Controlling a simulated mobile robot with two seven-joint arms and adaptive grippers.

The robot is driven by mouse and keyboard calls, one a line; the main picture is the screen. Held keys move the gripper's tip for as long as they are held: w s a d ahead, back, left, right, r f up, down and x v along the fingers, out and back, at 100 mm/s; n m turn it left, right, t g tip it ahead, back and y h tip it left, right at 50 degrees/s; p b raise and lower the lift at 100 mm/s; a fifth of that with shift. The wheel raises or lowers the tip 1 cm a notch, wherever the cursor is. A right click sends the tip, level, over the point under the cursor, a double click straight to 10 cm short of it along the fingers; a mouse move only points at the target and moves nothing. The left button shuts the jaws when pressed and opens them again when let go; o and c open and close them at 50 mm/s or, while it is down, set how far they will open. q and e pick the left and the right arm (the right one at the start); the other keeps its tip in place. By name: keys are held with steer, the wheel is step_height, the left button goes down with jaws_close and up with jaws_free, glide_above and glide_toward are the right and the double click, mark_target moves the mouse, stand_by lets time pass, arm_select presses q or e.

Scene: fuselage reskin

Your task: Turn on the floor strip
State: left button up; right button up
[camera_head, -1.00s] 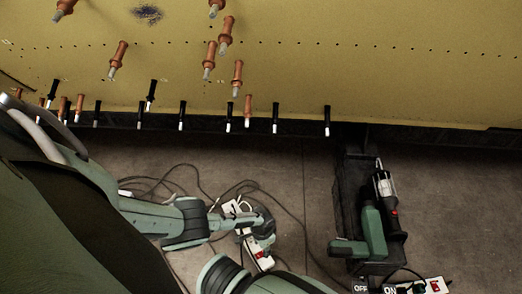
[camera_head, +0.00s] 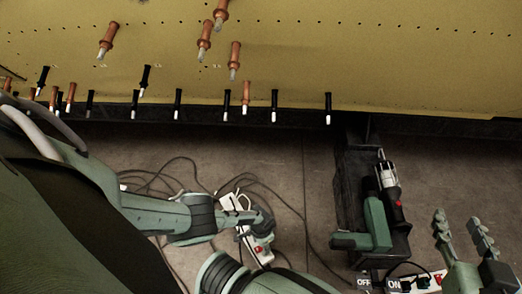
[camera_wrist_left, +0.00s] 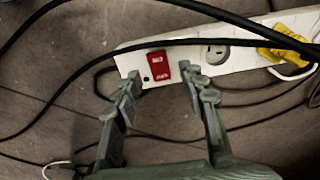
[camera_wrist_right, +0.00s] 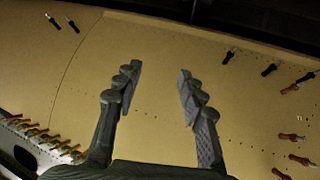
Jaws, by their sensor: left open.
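The floor strip (camera_head: 233,212) is a white power strip lying on the floor, partly hidden by my left gripper in the head view. In the left wrist view the strip (camera_wrist_left: 205,50) runs across the top, with a red rocker switch (camera_wrist_left: 161,66) near its left end, a socket and a yellow plug (camera_wrist_left: 283,48). My left gripper (camera_wrist_left: 160,84) is open and empty, its fingertips on either side of the switch as seen; contact cannot be told. My right gripper (camera_head: 462,230) is open and empty at the lower right; it also shows in the right wrist view (camera_wrist_right: 157,82).
Black cables (camera_head: 290,205) loop over the floor, and one crosses the strip. A black stand (camera_head: 352,190) with a green-and-black tool (camera_head: 390,190) stands right. A second white strip with OFF/ON labels (camera_head: 378,282) is below it. A yellow panel (camera_head: 300,50) with fasteners hangs above.

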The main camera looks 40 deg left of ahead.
arm_select(q)
steer(key=shift+f+b, duration=0.3)
steer(key=shift+f, duration=0.2)
arm_select(e)
steer(key=r, duration=0.1)
steer(key=a+r+t+y, duration=0.1)
steer(key=a+r+t, duration=0.1)
steer(key=r, duration=0.1)
steer(key=shift+w+a+y, duration=0.2)
steer(key=shift+w+y, duration=0.1)
steer(key=shift+w, duration=0.05)
